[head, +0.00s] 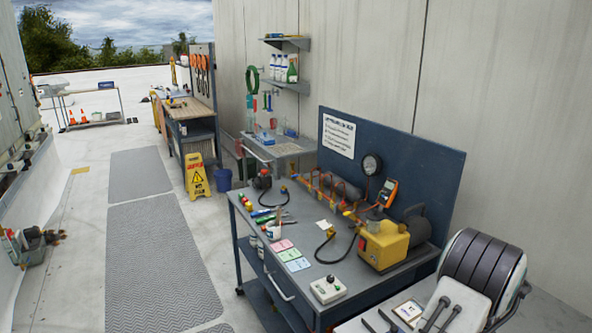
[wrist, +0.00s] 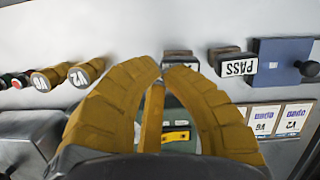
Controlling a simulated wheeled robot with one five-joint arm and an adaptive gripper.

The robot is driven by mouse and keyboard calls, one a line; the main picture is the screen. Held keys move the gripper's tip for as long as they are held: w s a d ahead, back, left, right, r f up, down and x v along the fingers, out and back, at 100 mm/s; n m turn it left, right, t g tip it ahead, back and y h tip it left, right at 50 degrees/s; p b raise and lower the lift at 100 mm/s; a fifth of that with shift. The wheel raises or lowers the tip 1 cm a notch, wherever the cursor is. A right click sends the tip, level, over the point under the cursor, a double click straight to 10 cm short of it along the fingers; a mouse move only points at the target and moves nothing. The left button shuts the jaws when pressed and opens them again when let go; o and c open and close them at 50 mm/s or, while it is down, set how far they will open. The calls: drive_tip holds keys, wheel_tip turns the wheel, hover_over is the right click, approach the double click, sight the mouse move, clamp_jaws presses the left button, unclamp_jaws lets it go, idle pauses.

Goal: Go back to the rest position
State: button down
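My gripper (wrist: 161,66) shows in the wrist view with its two curved, ribbed yellow-brown fingers. Their tips come together at the upper middle, with no object seen between them. A dark block (wrist: 181,57) lies just beyond the tips; I cannot tell whether they touch it. A block labelled PASS (wrist: 238,67), upside down in the picture, is to the right, apart from the fingers. My gripper does not show clearly in the head view.
In the wrist view, knobs V1 (wrist: 40,80) and V2 (wrist: 79,77) are at left, and a blue block (wrist: 283,62) is at right. The head view shows a cluttered workbench (head: 352,268), a yellow pump (head: 384,246), a wet-floor sign (head: 195,176) and clear grey mats (head: 160,265).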

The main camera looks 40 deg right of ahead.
drive_tip(key=w+a+r+n+t, duration=0.1)
drive_tip(key=w+a+r+n, duration=0.5)
drive_tip(key=a, duration=0.7)
drive_tip(key=w+a+r+n+t+h, duration=0.1)
drive_tip(key=w+a+r+n, duration=0.5)
drive_tip(key=a, duration=0.7)
drive_tip(key=w+a+r+n+t+h, duration=0.1)
drive_tip(key=w+a+r+n, duration=0.5)
drive_tip(key=a, duration=0.8)
drive_tip(key=shift+w+r+n+t, duration=0.4)
drive_tip(key=shift+w+r+t, duration=0.25)
drive_tip(key=shift+r, duration=0.35)
